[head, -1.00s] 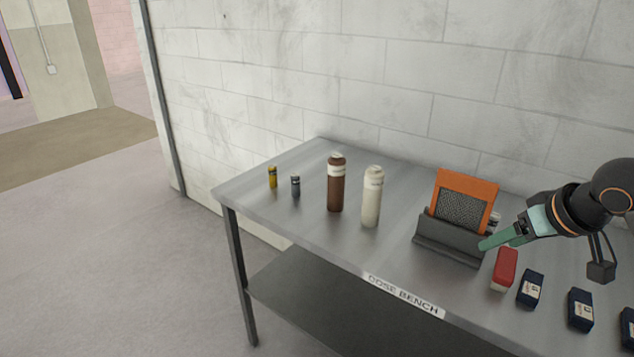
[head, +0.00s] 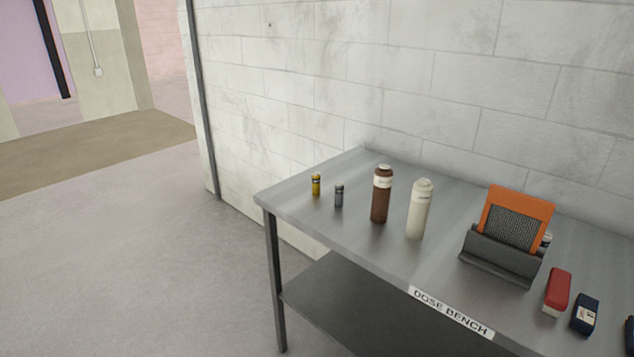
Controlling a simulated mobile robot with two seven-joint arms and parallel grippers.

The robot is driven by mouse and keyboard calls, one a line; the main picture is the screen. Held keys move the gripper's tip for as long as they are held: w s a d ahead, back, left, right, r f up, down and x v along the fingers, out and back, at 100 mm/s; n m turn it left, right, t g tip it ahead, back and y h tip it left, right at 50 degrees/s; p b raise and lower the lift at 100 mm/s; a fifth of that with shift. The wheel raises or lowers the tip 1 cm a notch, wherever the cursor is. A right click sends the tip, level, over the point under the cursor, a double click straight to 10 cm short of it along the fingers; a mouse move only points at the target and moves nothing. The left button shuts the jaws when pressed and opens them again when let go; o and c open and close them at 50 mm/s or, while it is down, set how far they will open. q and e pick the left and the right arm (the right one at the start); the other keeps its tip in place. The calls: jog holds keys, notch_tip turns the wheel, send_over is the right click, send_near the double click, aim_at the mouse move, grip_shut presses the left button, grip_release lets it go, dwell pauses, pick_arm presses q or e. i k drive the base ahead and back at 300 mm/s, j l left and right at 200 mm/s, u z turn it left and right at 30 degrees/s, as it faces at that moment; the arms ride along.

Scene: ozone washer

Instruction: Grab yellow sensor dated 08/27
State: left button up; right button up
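A small yellow cylinder with a dark band (head: 316,185) stands upright near the far left corner of the metal bench (head: 330,219). It looks like the yellow sensor, but any date on it is too small to read. A similar small grey-blue cylinder (head: 339,196) stands just right of it. Neither of my grippers is in the head view.
A brown bottle (head: 381,195) and a cream bottle (head: 418,210) stand right of the small cylinders. A dark holder (head: 499,262) carries an orange-framed panel (head: 540,213). A red block (head: 557,291) and dark blue boxes (head: 585,314) lie farther right. Floor left of the bench is clear.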

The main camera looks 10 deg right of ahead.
aim_at(316, 176)
jog(key=i+j+z, duration=0.15)
jog(key=i+j, duration=0.3)
jog(key=i+j+z, duration=0.15)
jog(key=i+j, duration=0.35)
jog(key=i+j+z, duration=0.15)
jog(key=i+j, duration=0.3)
jog(key=j, duration=0.2)
